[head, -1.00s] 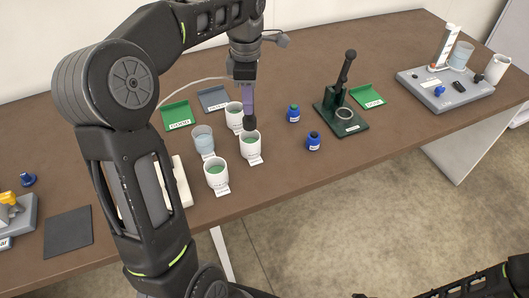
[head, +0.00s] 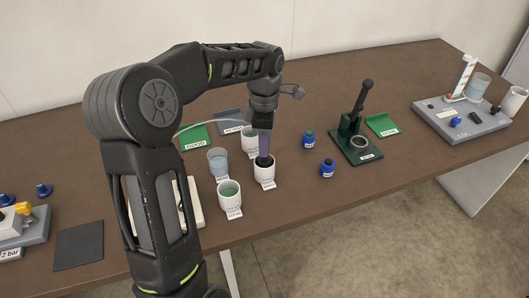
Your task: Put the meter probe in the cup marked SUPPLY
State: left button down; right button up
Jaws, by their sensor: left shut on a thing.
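My left gripper (head: 264,121) points down over the group of cups and is shut on the meter probe (head: 264,146), a purple stick with a dark lower end. The probe is upright, and its dark end appears to be inside the rim of the front right white cup (head: 264,174). Another white cup (head: 250,144) stands behind it, a third white cup (head: 229,204) in front to the left, and a clear cup (head: 217,165) to the left. Each holds greenish or bluish liquid where visible. The cup labels are too small to read. My right gripper is out of view.
A green stand with a lever (head: 358,140) and two blue-capped bottles (head: 309,139) (head: 327,168) are right of the cups. Green GOOD tray (head: 195,136) is behind left. A grey station (head: 462,125) is far right. A dark mat (head: 78,246) lies left.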

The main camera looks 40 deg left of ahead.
pick_arm(q)
jog(key=shift+f, duration=1.8)
jog(key=shift+f, duration=0.3)
jog(key=c, duration=1.3)
grip_release()
jog(key=shift+r, duration=0.1)
jog(key=shift+o, duration=0.5)
jog(key=shift+r, duration=0.45)
notch_tip(320, 180, up, 12)
jog(key=shift+f, duration=0.2)
